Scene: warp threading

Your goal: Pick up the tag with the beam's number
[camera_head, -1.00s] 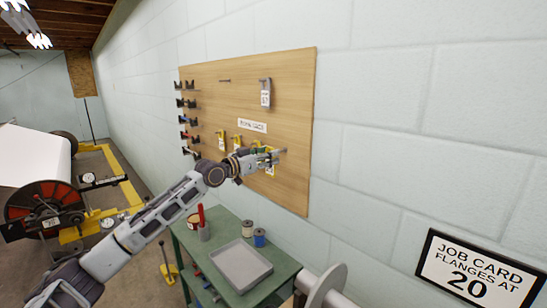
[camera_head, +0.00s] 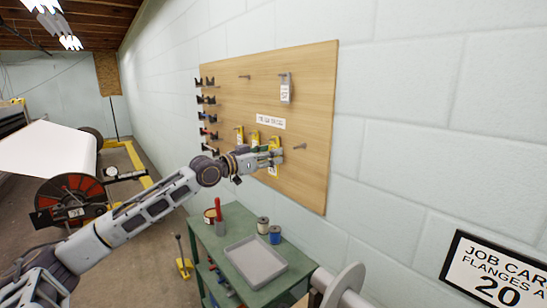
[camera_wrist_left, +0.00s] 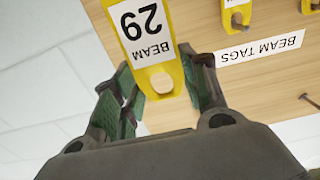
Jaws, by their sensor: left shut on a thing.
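The yellow tag marked "BEAM 29" (camera_wrist_left: 148,38) is between the fingers of my left gripper (camera_wrist_left: 160,88) in the left wrist view, seen upside down. The gripper is shut on its holed end, and no peg shows through the hole. In the head view my left gripper (camera_head: 275,157) is in front of the pegboard's lower right part. Two other yellow tags (camera_head: 239,136) (camera_head: 254,139) hang to its left. Yellow also shows just above the fingers; I cannot tell there whether it is the held tag or another. My right gripper is out of view.
The wooden pegboard (camera_head: 320,105) has a bare peg (camera_head: 300,146) right of the gripper and a grey tag (camera_head: 286,90) above. The "BEAM TAGS" label (camera_wrist_left: 260,48) is close by. Below stands a green bench (camera_head: 223,250) with a grey tray (camera_head: 257,264) and spools.

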